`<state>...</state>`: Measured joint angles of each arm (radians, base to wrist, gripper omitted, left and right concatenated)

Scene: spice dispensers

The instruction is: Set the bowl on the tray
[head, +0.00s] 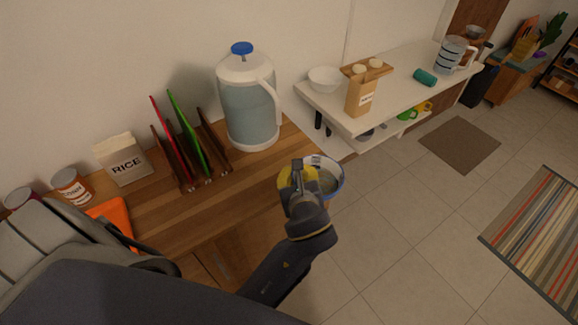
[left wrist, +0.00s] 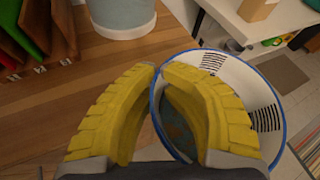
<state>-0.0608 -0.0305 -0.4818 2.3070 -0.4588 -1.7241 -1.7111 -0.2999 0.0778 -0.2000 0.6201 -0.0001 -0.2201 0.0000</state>
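A white bowl (head: 336,180) with a blue rim is at the right end of the wooden counter, seemingly held beyond its edge. It also shows in the left wrist view (left wrist: 240,75), with dark stripe marks on its inner wall. My left gripper (head: 300,172) has yellow fingers, closed with the bowl's near-left rim between them in the left wrist view (left wrist: 158,72). One finger is outside the bowl and the other inside. The fingers hide part of the bowl. A small wooden board (head: 380,68) with white round items is on the white shelf; I cannot tell whether it is the tray.
A large jug (head: 250,105) with a blue lid stands on the counter (head: 165,215) beside a rack (head: 185,150) of boards. A rice box (head: 122,160) is further left. The white shelf (head: 400,90) holds a white bowl (head: 325,79) and a carton (head: 360,97).

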